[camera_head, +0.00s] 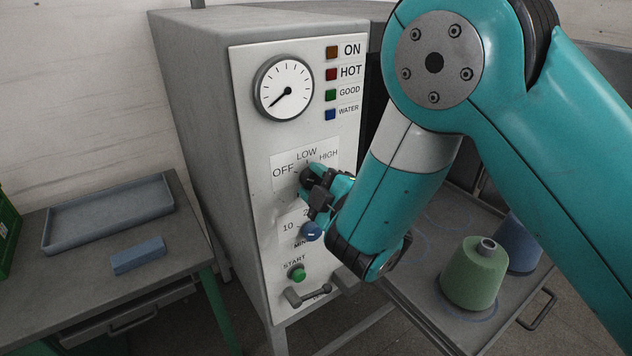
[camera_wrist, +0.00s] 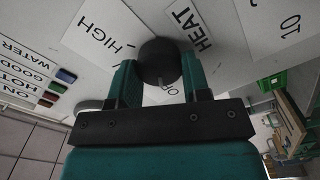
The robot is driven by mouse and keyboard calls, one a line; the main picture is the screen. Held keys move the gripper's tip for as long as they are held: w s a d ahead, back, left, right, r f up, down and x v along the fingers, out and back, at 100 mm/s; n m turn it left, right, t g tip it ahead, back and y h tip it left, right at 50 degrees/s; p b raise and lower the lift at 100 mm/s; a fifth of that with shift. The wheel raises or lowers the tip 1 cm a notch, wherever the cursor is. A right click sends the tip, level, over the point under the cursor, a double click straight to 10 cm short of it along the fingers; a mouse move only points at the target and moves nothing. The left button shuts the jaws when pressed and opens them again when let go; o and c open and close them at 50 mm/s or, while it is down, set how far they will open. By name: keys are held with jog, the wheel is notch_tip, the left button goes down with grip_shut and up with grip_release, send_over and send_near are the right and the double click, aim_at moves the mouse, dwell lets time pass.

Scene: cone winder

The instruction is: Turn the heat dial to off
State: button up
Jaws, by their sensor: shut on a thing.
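The heat dial (camera_wrist: 160,62) is a dark round knob on the grey machine's front panel, beside the HEAT label in the wrist view. The plate around it reads OFF, LOW and HIGH in the head view. My gripper (camera_wrist: 161,85) is shut on the dial, one teal finger on each side. In the head view my gripper (camera_head: 318,188) covers much of the dial (camera_head: 307,176). A small light mark shows on the dial's near side in the wrist view, but I cannot tell which setting it points to.
A gauge (camera_head: 284,88) sits above. A green cone (camera_head: 474,275) and a blue cone (camera_head: 523,245) stand right. A table with a tray (camera_head: 108,212) stands left.

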jog(key=shift+n, duration=0.4)
jog(key=o, duration=0.9)
jog(key=shift+d+f, duration=0.1)
